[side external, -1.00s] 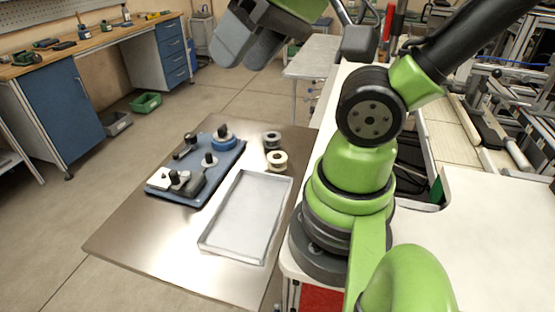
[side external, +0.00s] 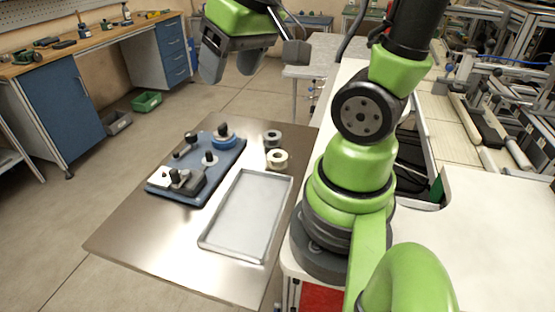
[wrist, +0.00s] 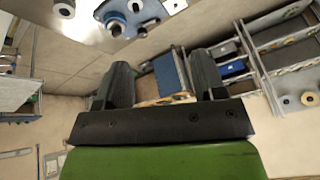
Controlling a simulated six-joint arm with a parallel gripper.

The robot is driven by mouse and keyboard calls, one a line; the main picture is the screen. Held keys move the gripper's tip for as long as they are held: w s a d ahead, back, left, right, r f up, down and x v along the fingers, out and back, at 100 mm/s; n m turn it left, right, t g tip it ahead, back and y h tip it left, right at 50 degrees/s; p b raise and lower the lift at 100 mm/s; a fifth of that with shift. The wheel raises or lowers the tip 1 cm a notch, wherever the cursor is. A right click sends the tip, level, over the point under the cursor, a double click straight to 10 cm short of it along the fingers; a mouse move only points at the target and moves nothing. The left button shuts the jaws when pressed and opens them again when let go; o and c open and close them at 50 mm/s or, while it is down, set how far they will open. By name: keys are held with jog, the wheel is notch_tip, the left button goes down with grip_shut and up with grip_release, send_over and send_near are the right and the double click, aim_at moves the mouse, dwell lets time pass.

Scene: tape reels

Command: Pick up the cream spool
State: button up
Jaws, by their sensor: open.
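The cream spool (side external: 277,158) stands upright on the steel table, just beyond the tray's far end in the side view. A grey spool (side external: 272,138) stands close behind it. My gripper (side external: 230,72) is high above and beyond the table's far edge, to the left of the spools in the side view, apart from everything. Its fingers are spread and empty. The wrist view shows the open fingers (wrist: 160,70) with floor and shelving behind. A pale round spool-like thing is cut off at the top left there; I cannot tell which spool it is.
A shallow metal tray (side external: 245,215) lies empty on the steel table (side external: 130,238). A blue board (side external: 200,196) with knobs, a blue reel and a grey block stands left of it. A white bench (side external: 495,235) is at the right. The near left table is clear.

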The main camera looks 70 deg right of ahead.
jog(key=w+d+f+g, duration=0.1)
jog(key=d+f+g, duration=0.1)
jog(key=d+f, duration=0.4)
jog(key=g, duration=0.3)
send_over(278, 156)
jog(key=a, duration=0.2)
jog(key=f, duration=1.5)
jog(key=shift+s+f, duration=0.15)
jog(key=shift+s, duration=0.05)
jog(key=shift+d+f, duration=0.2)
jog(key=shift+f, duration=1.25)
jog(key=shift+d+f, duration=0.2)
jog(key=shift+f, duration=1.2)
jog(key=c, duration=0.7)
